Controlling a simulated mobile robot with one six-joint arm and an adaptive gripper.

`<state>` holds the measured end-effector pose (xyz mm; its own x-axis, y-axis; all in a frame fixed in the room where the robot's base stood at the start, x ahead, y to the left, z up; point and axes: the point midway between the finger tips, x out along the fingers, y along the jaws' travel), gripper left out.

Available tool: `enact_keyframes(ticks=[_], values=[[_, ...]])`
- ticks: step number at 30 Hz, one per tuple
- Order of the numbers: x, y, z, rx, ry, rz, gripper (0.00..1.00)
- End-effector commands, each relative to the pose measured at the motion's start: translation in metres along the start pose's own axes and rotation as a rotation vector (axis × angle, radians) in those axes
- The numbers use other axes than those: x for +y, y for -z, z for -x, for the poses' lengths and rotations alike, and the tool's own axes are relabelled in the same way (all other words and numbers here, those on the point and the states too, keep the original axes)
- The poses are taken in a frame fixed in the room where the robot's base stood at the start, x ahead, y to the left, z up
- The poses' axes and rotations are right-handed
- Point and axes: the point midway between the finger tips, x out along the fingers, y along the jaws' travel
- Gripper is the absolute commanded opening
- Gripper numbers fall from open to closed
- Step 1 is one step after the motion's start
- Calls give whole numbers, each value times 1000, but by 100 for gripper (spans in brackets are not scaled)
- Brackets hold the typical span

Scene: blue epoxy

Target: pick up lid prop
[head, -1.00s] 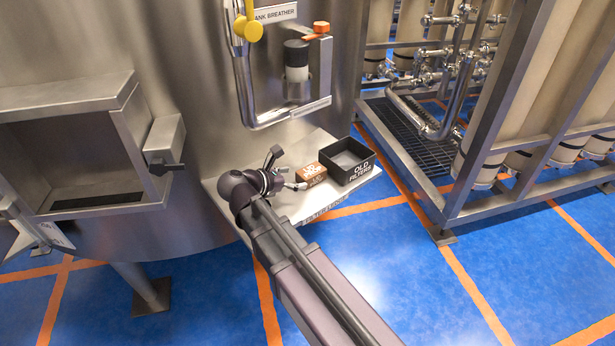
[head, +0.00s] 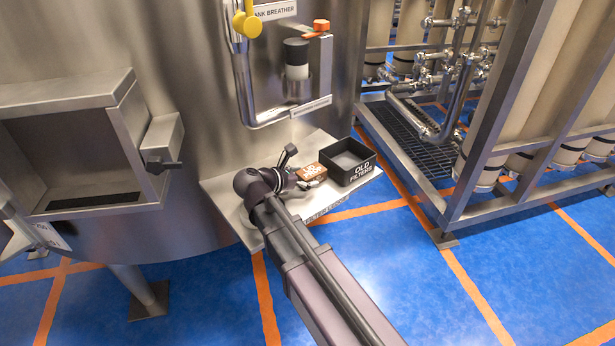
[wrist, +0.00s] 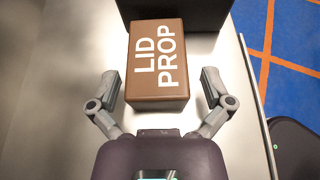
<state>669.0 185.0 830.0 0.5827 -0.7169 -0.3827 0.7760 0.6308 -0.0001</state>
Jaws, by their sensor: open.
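The lid prop is a brown block with white lettering. In the wrist view the lid prop (wrist: 158,62) lies on the steel shelf, with its near end between the fingertips of my gripper (wrist: 160,90). The fingers are spread wide, with a gap on each side of the block. In the head view the lid prop (head: 308,171) shows only partly, just beyond my gripper (head: 300,181), and my wrist hides some of it.
A black box labelled OLD FILTERS (head: 349,163) stands right behind the lid prop. The steel shelf (head: 226,193) is bare at the left. The tank wall, a pipe and a breather unit (head: 296,60) rise behind the shelf.

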Motion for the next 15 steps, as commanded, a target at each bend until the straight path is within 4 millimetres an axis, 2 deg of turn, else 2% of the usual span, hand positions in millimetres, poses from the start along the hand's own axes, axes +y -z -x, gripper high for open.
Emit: enact_keyframes(ticks=[2, 5, 10, 11, 15], values=[[0, 0, 0, 0, 0, 0, 100], [0, 0, 0, 0, 0, 0, 73], [0, 0, 0, 0, 0, 0, 23], [0, 0, 0, 0, 0, 0, 18], [0, 0, 0, 0, 0, 0, 18]])
